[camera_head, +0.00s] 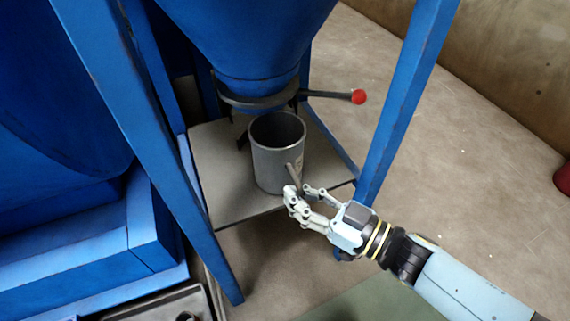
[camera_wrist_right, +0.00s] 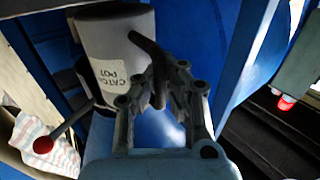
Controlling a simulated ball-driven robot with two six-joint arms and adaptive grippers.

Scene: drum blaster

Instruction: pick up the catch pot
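The catch pot (camera_head: 277,155) is a grey, open-topped cylinder. It stands upright on a grey shelf (camera_head: 225,185) under a blue hopper. In the right wrist view the pot (camera_wrist_right: 110,35) shows its printed label and a dark bar handle. My right gripper (camera_head: 301,189) is at the handle on the pot's near right side. In the wrist view the gripper's fingers (camera_wrist_right: 163,85) are on both sides of the handle and look closed on it. My left gripper is not in view.
The blue hopper (camera_head: 250,40) hangs close above the pot. A lever with a red knob (camera_head: 359,97) sticks out to the right. Blue frame legs (camera_head: 405,95) stand on both sides of the shelf. A striped cloth (camera_wrist_right: 45,145) shows in the wrist view. Open floor lies at right.

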